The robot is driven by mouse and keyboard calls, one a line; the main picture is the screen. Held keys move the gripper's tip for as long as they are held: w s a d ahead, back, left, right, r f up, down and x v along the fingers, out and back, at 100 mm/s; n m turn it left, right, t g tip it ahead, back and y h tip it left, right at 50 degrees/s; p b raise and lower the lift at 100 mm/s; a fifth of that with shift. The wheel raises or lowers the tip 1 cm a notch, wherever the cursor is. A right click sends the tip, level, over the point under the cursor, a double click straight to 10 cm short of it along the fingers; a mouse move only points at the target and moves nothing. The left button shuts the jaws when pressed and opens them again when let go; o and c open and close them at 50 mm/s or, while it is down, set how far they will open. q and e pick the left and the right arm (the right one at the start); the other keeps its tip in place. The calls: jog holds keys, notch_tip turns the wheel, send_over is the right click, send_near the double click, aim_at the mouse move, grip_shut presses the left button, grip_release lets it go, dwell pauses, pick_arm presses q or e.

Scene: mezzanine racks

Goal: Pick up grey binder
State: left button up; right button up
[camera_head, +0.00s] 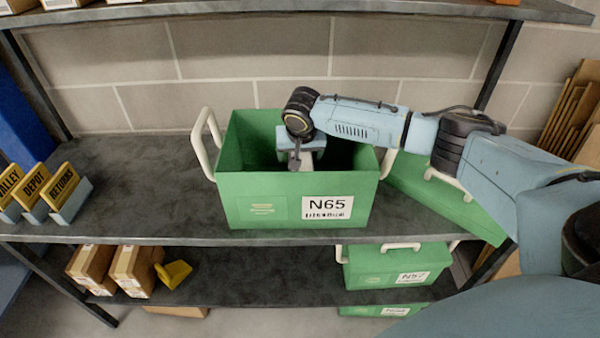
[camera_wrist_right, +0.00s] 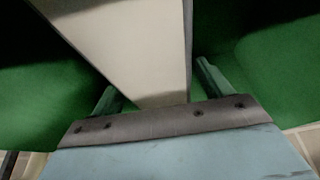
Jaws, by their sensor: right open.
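The green bin marked N65 (camera_head: 250,205) stands on the shelf with its white handles raised. My right arm reaches in from the right, and my right gripper (camera_wrist_right: 157,90) points down inside this bin. In the right wrist view a pale grey, flat-sided thing, which looks like the grey binder (camera_wrist_right: 135,45), stands between the two open fingers. One finger is on each side of it, with a gap visible at the left; I cannot tell whether either touches. In the head view the gripper and bin wall hide most of the binder. My left gripper is not in view.
Yellow-and-grey signs (camera_head: 67,190) stand at the left of the shelf (camera_head: 130,160). A green lid or bin (camera_head: 440,200) lies right of N65, under my arm. The lower shelf holds cartons (camera_head: 133,270), a yellow piece (camera_head: 174,273) and a green bin N57 (camera_head: 385,272).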

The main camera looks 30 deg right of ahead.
jog(key=shift+f+p, duration=0.15)
jog(key=shift+p, duration=0.15)
jog(key=shift+c, duration=0.9)
jog(key=c, duration=1.5)
